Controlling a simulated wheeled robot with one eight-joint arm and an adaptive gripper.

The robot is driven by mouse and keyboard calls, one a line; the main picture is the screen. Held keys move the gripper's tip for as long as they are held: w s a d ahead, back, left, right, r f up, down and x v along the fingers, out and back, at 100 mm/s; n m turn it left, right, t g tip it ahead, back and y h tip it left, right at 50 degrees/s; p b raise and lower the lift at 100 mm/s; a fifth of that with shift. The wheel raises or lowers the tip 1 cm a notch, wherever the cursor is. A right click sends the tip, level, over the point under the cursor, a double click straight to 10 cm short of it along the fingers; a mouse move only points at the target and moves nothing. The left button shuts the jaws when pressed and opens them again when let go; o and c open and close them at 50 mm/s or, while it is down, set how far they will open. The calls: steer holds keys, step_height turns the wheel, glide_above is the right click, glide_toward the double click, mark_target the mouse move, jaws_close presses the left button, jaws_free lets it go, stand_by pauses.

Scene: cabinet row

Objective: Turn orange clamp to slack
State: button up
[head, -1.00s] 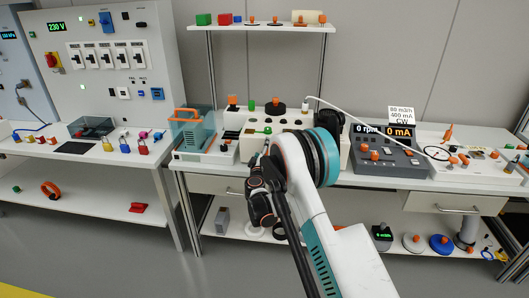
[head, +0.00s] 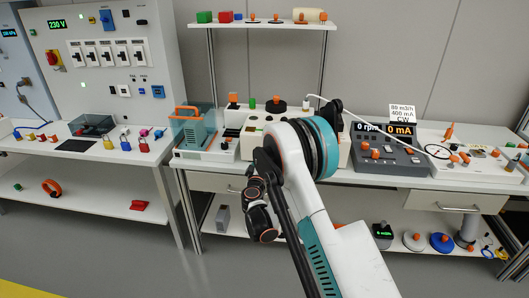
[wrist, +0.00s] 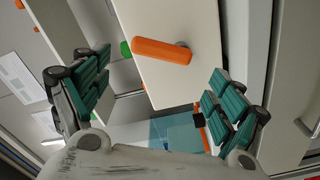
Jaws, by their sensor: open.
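In the wrist view an orange clamp (wrist: 160,50) shows as a long rounded lever on a grey round pivot. It lies on the face of a white block (wrist: 180,85), slanting slightly across the picture. My gripper (wrist: 162,82) is open, with one green-padded finger on each side of the picture. The lever lies between the two fingers, apart from both, with nothing held. In the head view my arm covers the front of the white bench block, and I cannot make out the fingers or this lever there.
A green knob (wrist: 125,48) sits beside the lever's left end. In the head view a clear box with an orange handle (head: 186,111) stands left of my arm. A grey console (head: 385,154) with displays stands to the right. A shelf (head: 262,27) hangs above.

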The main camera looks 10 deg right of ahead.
steer(key=v, duration=0.5)
steer(key=shift+s, duration=0.15)
steer(key=s+d+r+m+g+h, duration=0.1)
steer(key=s+d+r+m+g, duration=0.15)
steer(key=r, duration=0.35)
steer(key=s+d+r+m+g, duration=0.1)
steer(key=s+d+r, duration=0.1)
steer(key=d+r, duration=0.3)
steer(key=s+d+r+m+g+y, duration=0.1)
steer(key=s+r, duration=0.3)
steer(key=s, duration=0.2)
steer(key=s+d+r+m+g, duration=0.2)
steer(key=s+r, duration=0.2)
steer(key=s, duration=0.2)
steer(key=s+a+f+m+g+y, duration=0.1)
steer(key=s+a+g+y, duration=0.1)
steer(key=s, duration=1.2)
steer(key=s+a+f+m+g+y, duration=0.1)
steer(key=s+a+y, duration=0.1)
steer(key=s, duration=1.3)
steer(key=shift+s+a+f+g+y, duration=0.2)
steer(key=shift+a+g+y, duration=0.15)
steer(key=shift+y, duration=0.45)
